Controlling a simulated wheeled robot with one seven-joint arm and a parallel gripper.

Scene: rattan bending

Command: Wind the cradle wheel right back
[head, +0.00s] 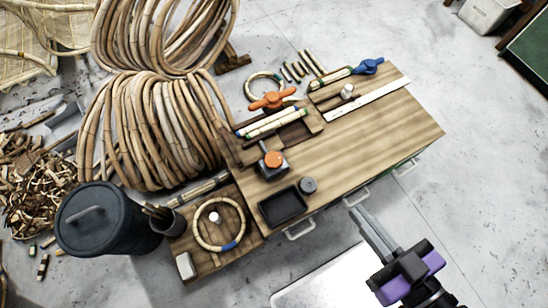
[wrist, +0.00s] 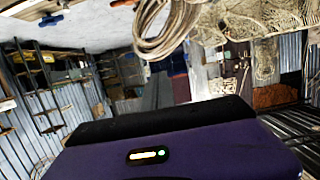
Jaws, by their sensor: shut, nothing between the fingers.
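An orange lobed handwheel (head: 272,99) sits at the back left of the wooden bench, beside a dark wooden cradle (head: 292,130) with pale rods lying in it. I take this for the cradle wheel; how far it is wound cannot be told. A blue handle (head: 370,66) stands at the bench's back right, by another rod. My gripper (head: 358,211) is shut and empty, its grey fingers just off the bench's front edge, well apart from the wheel. The wrist view shows my purple gripper housing (wrist: 180,150), with no wheel visible there.
On the bench (head: 385,125) are an orange round knob (head: 273,159), a black tray (head: 283,206) and a small dark pot (head: 308,185). A rattan ring (head: 220,224) lies on the lower left board. Large rattan coils (head: 150,130) stand behind. The bench's right half is mostly bare.

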